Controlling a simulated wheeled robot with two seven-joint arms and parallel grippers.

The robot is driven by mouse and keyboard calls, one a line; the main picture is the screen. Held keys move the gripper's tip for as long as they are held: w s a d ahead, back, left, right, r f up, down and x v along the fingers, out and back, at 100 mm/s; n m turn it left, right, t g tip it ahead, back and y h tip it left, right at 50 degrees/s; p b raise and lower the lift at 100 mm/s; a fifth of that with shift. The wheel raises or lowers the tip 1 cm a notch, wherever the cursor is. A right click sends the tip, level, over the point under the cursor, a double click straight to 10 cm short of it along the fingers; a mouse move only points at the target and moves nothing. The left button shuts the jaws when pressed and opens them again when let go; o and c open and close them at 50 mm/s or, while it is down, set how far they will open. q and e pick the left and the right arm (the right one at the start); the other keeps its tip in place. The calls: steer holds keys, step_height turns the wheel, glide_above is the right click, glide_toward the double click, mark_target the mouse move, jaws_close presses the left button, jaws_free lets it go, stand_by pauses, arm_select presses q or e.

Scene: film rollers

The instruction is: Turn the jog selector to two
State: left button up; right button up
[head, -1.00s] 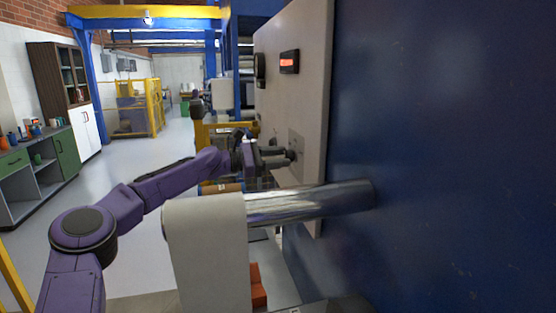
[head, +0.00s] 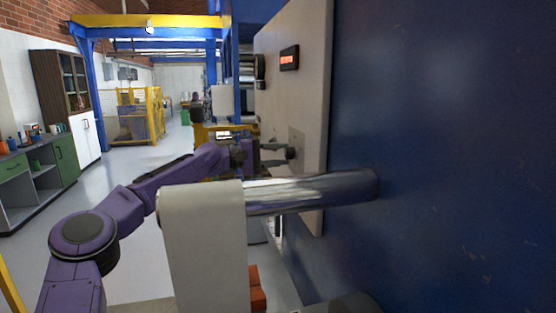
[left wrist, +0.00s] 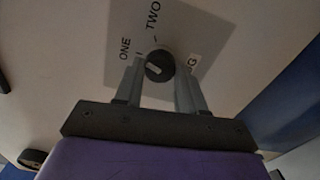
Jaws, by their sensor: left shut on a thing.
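The jog selector is a small dark round knob (left wrist: 160,66) with a pale mark on its face. It sits on a light plate (left wrist: 185,35) lettered ONE at left, TWO at top and a partly hidden label ending in G at right. I cannot tell for sure which label the mark points at. My left gripper (left wrist: 160,74) is shut on the knob, one finger on each side. In the head view the left gripper (head: 276,155) reaches the plate (head: 297,140) on the pale panel. My right gripper is not in view.
A shiny metal roller (head: 310,193) and a pale block (head: 205,245) stand in front of and below my left arm. A red-lit display (head: 289,58) is higher on the panel (head: 310,100). A large blue wall (head: 450,150) closes the right side. Open floor lies at left.

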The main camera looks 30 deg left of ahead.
arm_select(q)
steer(key=m+b, duration=0.1)
steer(key=m, duration=0.3)
steer(key=shift+f+b, duration=0.1)
steer(key=shift+b, duration=0.25)
steer(key=shift+m+b, duration=0.6)
steer(key=shift+m, duration=1.5)
steer(key=o, duration=1.1)
steer(key=shift+c, duration=0.2)
steer(key=b+v, duration=0.2)
steer(key=v, duration=0.8)
steer(key=shift+a, duration=0.2)
steer(key=shift+s, duration=0.15)
